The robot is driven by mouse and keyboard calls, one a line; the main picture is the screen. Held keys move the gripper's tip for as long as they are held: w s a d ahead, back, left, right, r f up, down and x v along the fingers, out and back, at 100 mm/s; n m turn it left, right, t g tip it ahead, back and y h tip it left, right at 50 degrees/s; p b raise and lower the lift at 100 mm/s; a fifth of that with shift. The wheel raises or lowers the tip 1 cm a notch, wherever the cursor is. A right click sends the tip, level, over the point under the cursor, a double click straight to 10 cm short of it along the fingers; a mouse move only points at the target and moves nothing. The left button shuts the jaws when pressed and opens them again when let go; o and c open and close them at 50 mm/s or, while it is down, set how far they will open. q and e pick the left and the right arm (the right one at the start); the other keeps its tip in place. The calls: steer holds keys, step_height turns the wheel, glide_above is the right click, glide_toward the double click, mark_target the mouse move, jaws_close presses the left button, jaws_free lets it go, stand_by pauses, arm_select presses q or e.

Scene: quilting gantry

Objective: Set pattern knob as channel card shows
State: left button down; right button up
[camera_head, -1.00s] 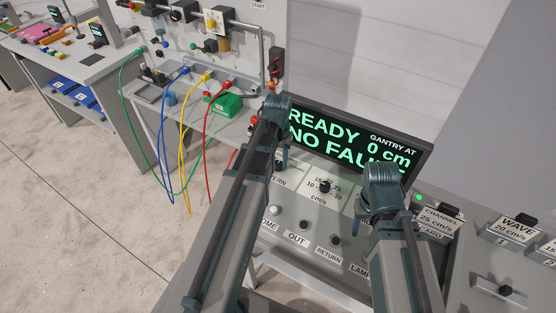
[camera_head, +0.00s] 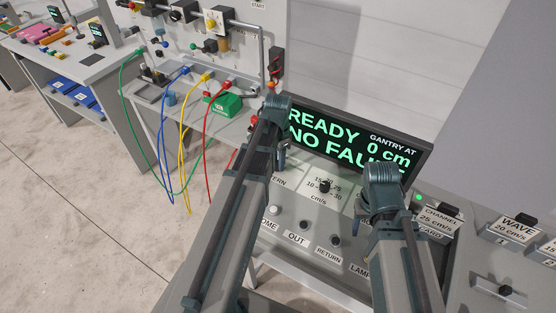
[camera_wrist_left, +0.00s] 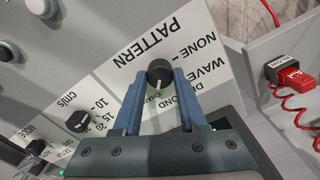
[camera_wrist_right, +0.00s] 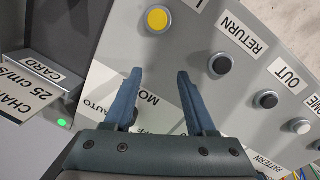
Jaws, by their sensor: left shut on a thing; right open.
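The black pattern knob (camera_wrist_left: 160,73) is in the left wrist view, by the printed PATTERN label. Its white mark points down in that picture, toward the partly hidden channel label (camera_wrist_left: 156,98). Labels for none, wave and diamond lie around it. My left gripper (camera_wrist_left: 162,76) is shut on the knob, one finger on each side. In the head view my left arm hides the knob. The channel card (camera_head: 437,221) reads "CHANNEL 25 cm/s"; part of it shows in the right wrist view (camera_wrist_right: 22,88). My right gripper (camera_wrist_right: 158,76) is open and empty over the mode labels.
The speed knob (camera_wrist_left: 77,122) sits beside the pattern area. The display (camera_head: 345,140) reads READY, NO FAULT, gantry at 0 cm. Buttons for return (camera_wrist_right: 220,63) and out (camera_wrist_right: 266,99) and a yellow button (camera_wrist_right: 157,19) lie near my right gripper. A wave card (camera_head: 517,228) stands at right.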

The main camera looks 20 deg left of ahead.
arm_select(q)
steer(key=shift+m, duration=0.3)
stand_by(0.4)
steer(key=shift+c, duration=2.3)
jaws_free()
steer(key=shift+r, duration=0.15)
arm_select(e)
steer(key=shift+r, duration=0.1)
arm_select(q)
step_height(320, 180, up, 14)
steer(key=p, duration=1.4)
steer(key=shift+f, duration=0.2)
arm_select(e)
step_height(320, 180, up, 14)
steer(key=shift+f, duration=0.2)
